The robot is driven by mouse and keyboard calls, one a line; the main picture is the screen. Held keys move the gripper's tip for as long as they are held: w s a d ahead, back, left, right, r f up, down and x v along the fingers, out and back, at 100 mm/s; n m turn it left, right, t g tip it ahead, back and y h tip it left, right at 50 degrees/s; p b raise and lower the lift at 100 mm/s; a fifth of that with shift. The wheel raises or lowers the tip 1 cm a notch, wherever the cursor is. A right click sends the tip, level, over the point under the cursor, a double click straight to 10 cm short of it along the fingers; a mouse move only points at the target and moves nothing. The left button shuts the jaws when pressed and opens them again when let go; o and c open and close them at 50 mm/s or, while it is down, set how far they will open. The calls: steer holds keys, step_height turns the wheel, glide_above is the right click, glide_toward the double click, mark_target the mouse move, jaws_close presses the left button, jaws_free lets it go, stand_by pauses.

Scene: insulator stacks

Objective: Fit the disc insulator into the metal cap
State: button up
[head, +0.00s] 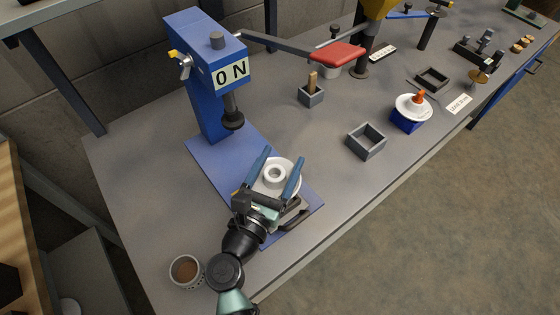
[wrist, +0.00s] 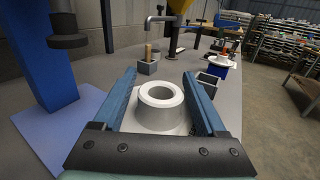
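The white disc insulator (head: 275,174) with a raised ring lies between the two blue fingers of my gripper (head: 285,153), over the front of the blue press base. In the wrist view the disc (wrist: 160,97) faces up with its ring open at the top. The fingers (wrist: 162,76) are spread wide along its two sides, close to its edge. I cannot tell whether they press on it. No metal cap can be made out clearly. The area directly below the disc is hidden by it and by my gripper.
A dark handle (head: 295,214) is beside my gripper. A grey square frame (head: 366,141), a white disc with an orange top (head: 412,105) and a cup (head: 186,271) stand on the bench.

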steer(key=shift+o, duration=0.7)
steer(key=shift+f, duration=0.2)
steer(key=shift+s, duration=0.25)
steer(key=b+v, duration=0.1)
steer(key=v, duration=1.1)
steer(key=shift+s+b, duration=0.25)
steer(key=shift+b, duration=0.15)
steer(key=shift+a+r, duration=0.15)
steer(key=shift+r, duration=0.05)
